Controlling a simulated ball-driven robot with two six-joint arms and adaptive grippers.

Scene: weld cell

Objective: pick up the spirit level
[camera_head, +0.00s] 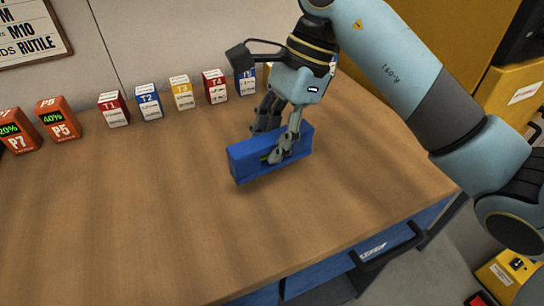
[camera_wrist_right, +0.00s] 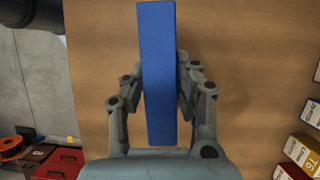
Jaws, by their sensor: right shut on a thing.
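The spirit level is a blue bar (camera_head: 246,163), seen near the middle of the wooden workbench in the head view. My right gripper (camera_head: 273,143) reaches down from above and is shut on it, with one finger on each long side. In the right wrist view the blue bar (camera_wrist_right: 158,60) runs up between the two fingers of the right gripper (camera_wrist_right: 160,88). I cannot tell whether the bar rests on the bench or is slightly above it. My left gripper is not in view.
The wooden bench (camera_head: 130,220) is clear in front and to the left. Along its back stand small boxes, such as a red T1 box (camera_head: 113,109) and a blue T2 box (camera_head: 148,101). A yellow cabinet (camera_head: 512,98) is at the right.

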